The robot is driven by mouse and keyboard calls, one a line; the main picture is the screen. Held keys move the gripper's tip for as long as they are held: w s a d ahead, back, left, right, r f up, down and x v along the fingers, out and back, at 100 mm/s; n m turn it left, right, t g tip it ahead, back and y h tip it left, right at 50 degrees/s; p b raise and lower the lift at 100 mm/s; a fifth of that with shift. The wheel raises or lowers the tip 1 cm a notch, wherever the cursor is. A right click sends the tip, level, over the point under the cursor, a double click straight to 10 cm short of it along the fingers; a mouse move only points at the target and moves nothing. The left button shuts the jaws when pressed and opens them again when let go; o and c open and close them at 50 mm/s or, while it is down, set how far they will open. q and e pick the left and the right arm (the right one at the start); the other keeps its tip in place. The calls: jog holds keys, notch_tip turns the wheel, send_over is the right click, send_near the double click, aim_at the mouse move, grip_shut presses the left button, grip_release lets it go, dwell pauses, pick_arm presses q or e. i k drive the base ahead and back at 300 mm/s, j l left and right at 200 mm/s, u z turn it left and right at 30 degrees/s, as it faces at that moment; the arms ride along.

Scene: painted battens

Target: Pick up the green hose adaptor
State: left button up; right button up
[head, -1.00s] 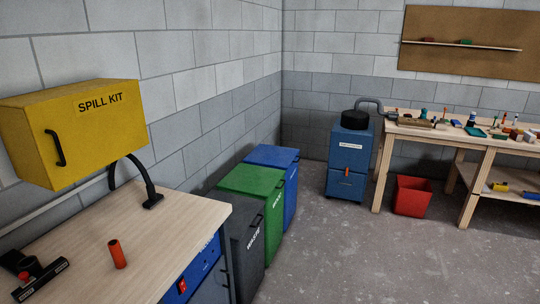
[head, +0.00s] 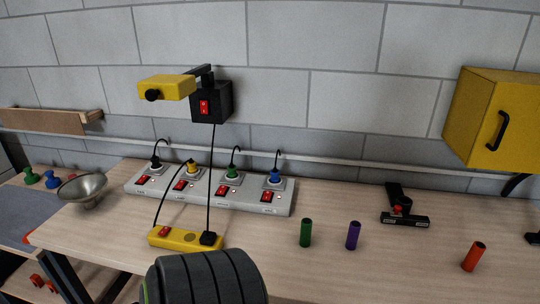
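A green cylinder (head: 305,233), which looks like the green hose adaptor, stands upright on the wooden bench (head: 330,279). Neither of my grippers shows in the head view.
A grey socket strip (head: 215,195) with several plugs lies along the wall. A yellow power strip (head: 185,239), a metal bowl (head: 83,189) and a ribbed dark cylinder (head: 205,279) are to the left. A black tool (head: 403,212) lies behind the cylinders. A yellow cabinet (head: 490,125) hangs right.

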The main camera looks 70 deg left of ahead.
aim_at(306, 223)
jog(key=u, duration=1.85)
